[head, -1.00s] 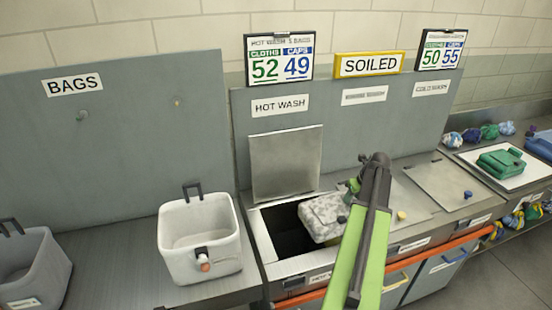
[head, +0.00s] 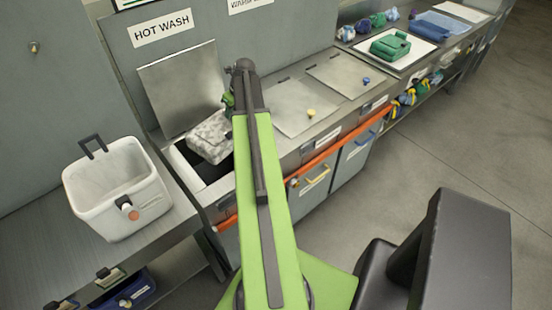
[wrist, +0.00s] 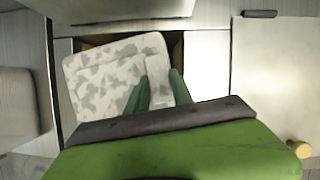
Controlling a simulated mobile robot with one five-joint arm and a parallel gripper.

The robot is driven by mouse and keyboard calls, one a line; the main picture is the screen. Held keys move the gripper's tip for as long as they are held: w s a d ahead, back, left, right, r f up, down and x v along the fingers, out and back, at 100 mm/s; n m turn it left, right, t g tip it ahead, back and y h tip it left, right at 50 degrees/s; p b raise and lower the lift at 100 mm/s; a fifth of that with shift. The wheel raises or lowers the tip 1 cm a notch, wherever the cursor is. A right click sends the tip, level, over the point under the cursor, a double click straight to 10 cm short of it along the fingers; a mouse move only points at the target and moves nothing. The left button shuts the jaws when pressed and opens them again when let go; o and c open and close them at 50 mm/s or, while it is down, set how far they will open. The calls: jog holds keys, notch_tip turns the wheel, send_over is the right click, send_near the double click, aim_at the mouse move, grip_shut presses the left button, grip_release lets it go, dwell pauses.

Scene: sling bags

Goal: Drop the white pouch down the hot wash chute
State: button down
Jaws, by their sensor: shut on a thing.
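The white pouch (head: 209,137), mottled with grey, hangs over the open hot wash chute (head: 180,160), below the "HOT WASH" label (head: 162,28). Its square lid (head: 184,88) stands raised behind. In the wrist view the pouch (wrist: 105,80) covers much of the dark opening, tilted a little. My gripper (wrist: 158,84) is shut on the pouch's right part, its green fingers pressed on it. In the head view my arm hides most of my gripper (head: 229,102) and part of the opening.
A white open bin (head: 115,190) stands left of the chute. Shut chute lids (head: 293,105) with knobs lie to the right. An orange rail (head: 335,140) runs along the front. A tray with a green bag (head: 390,46) sits farther right.

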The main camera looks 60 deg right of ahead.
notch_tip(320, 180, down, 3)
jog(key=shift+f+b, duration=0.2)
jog(key=shift+b, duration=0.9)
jog(key=shift+r, duration=0.1)
jog(key=c, duration=1)
grip_release()
jog(key=shift+c, duration=0.2)
jog(key=shift+s+r+p, duration=0.15)
jog(key=shift+r+p, duration=0.1)
jog(key=shift+p, duration=0.1)
jog(key=p+v, duration=1.5)
jog(key=v, duration=0.2)
jog(key=shift+p, duration=0.3)
